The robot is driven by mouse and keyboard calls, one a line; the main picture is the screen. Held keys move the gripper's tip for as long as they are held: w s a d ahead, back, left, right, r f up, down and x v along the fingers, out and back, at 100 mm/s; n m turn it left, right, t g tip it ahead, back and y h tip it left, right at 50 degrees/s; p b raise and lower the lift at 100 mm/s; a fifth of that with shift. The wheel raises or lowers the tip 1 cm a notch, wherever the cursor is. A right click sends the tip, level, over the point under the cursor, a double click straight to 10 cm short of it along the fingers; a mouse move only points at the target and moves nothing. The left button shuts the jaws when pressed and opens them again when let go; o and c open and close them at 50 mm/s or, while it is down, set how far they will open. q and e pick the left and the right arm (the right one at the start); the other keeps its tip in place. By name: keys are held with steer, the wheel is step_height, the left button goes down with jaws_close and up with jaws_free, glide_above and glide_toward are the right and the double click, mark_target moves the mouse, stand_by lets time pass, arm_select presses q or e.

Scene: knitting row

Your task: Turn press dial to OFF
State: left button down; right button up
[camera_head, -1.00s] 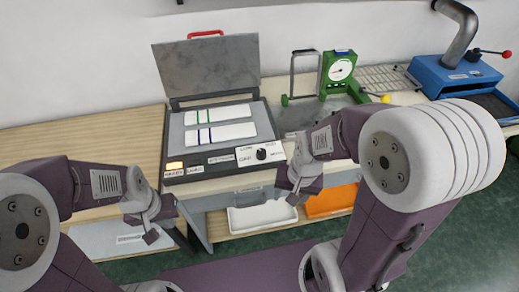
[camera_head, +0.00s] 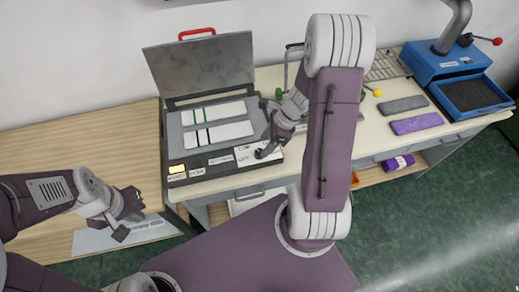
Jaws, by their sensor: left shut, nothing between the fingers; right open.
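The press (camera_head: 176,124) stands on the table with its grey lid (camera_head: 200,66) raised and a red handle on top. Two white strips, one green-banded and one blue-banded, lie on its bed. Its front panel has a lit amber lamp (camera_head: 177,169) at the left and a white dial plate (camera_head: 243,153) at the right. The dial is largely hidden by my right gripper, and its pointer cannot be read. My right gripper (camera_head: 268,128) is open at the dial plate; contact cannot be told. My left gripper (camera_head: 127,216) is shut and empty, low at the left, away from the press.
A green gauge device behind the press is mostly hidden by my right arm. A blue machine (camera_head: 440,72) stands at the right, with grey (camera_head: 403,104) and purple (camera_head: 416,123) strips before it. A yellow knob (camera_head: 377,93) sticks out nearby.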

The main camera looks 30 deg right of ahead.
mark_target(260, 151)
steer(key=x, duration=0.2)
steer(key=b+x, duration=0.1)
steer(key=x, duration=0.1)
steer(key=shift+s+a+f, duration=0.1)
steer(key=shift+s+f, duration=0.05)
steer(key=shift+f, duration=0.3)
jaws_close()
